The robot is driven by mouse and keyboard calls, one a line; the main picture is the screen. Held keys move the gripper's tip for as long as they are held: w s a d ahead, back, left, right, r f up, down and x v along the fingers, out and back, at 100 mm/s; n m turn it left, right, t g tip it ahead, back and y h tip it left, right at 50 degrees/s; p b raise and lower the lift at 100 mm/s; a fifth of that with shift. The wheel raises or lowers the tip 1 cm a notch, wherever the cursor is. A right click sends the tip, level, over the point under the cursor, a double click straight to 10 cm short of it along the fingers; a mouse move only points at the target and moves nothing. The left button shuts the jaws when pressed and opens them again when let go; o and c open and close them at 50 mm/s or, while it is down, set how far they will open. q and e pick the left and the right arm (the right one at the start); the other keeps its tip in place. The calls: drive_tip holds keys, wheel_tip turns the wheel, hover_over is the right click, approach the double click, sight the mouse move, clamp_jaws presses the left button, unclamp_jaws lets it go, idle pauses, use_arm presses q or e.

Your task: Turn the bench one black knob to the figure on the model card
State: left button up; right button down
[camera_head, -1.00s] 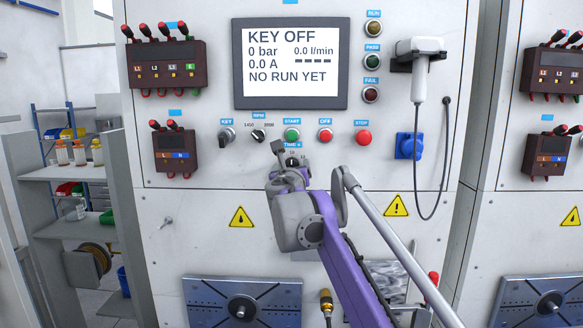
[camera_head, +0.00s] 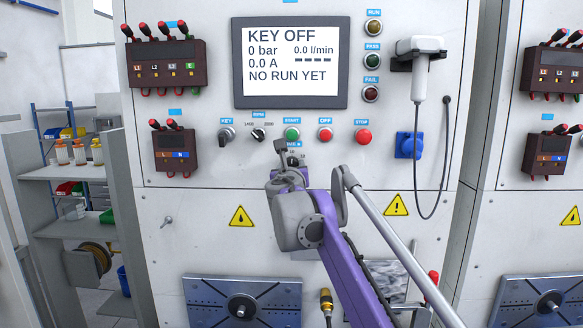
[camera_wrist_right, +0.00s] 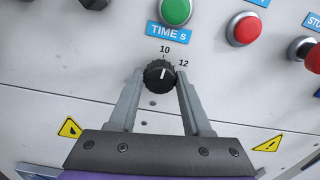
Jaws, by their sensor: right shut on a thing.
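The black knob (camera_wrist_right: 153,81) sits under the blue TIME s label in the right wrist view, with figures 10 and 12 beside it. Its white pointer line points up, roughly toward the 10. My right gripper (camera_wrist_right: 160,78) is shut on the knob, one grey finger on each side. In the head view the right gripper (camera_head: 286,162) reaches the panel below the green START button (camera_head: 292,134) and hides most of the knob and part of its label. The model card cannot be made out. My left gripper is not in view.
The bench screen (camera_head: 291,62) reads KEY OFF and NO RUN YET. Beside the knob are a KEY switch (camera_head: 226,134), another black knob (camera_head: 259,134), a red OFF button (camera_head: 325,135) and a red STOP button (camera_head: 363,137). A handheld device (camera_head: 418,70) hangs at right with its cable.

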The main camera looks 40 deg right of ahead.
drive_tip(key=m, duration=0.5)
drive_tip(key=shift+m, duration=0.4)
drive_tip(key=m, duration=1.1)
drive_tip(key=shift+m, duration=0.4)
drive_tip(key=m, duration=0.5)
drive_tip(key=shift+m, duration=0.4)
drive_tip(key=shift+c, duration=1.7)
unclamp_jaws()
